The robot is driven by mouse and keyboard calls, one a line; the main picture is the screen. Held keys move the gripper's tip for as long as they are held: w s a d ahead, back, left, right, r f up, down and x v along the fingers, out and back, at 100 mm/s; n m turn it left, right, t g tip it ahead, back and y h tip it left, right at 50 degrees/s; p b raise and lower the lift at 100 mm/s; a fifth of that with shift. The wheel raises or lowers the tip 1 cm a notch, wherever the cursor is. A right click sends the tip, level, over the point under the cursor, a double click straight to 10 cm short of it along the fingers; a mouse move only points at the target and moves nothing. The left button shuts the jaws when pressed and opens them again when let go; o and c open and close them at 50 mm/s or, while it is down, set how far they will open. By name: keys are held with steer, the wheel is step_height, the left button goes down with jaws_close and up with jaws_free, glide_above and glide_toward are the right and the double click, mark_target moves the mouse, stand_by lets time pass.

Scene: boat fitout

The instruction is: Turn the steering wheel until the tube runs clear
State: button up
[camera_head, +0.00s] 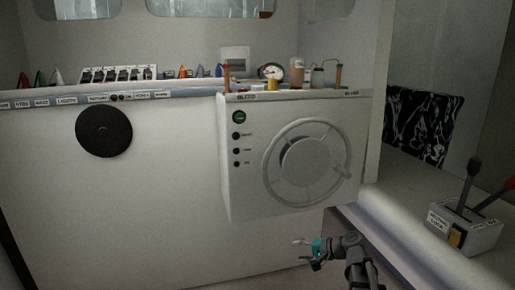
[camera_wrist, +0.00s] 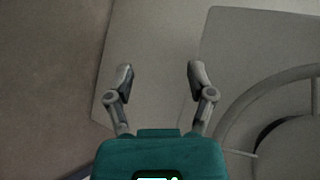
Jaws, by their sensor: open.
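The grey steering wheel (camera_head: 265,166) is mounted on the front of a pale box, around a round hub (camera_head: 305,162). A small knob (camera_head: 347,173) shows at its right rim. In the wrist view, part of the wheel rim (camera_wrist: 257,93) shows at the right. My gripper (camera_head: 298,248) is open and empty, below the box and apart from the wheel. Its two fingers also show spread in the wrist view (camera_wrist: 158,78). On top of the box stand a gauge (camera_head: 270,72), a bottle (camera_head: 296,72) and copper-coloured pipes (camera_head: 338,75). I cannot tell what is inside the tube.
A black disc (camera_head: 104,131) is on the panel left of the box. A row of switches (camera_head: 117,74) lines the ledge above. A lever unit (camera_head: 464,228) with black and red handles stands on the bench at right.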

steer(key=s+d+f+n+g+h+p, duration=0.1)
steer(key=s+d+f+n+g+h, duration=0.15)
steer(key=s+f+h, duration=0.4)
steer(key=s+d+f+n+g+h, duration=0.15)
steer(key=s+n+g+h, duration=0.25)
steer(key=s, duration=0.5)
step_height(320, 180, up, 35)
steer(key=p, duration=3.5)
steer(key=shift+s+a+p, duration=0.15)
steer(key=shift+a+p, duration=0.05)
steer(key=shift+p, duration=0.2)
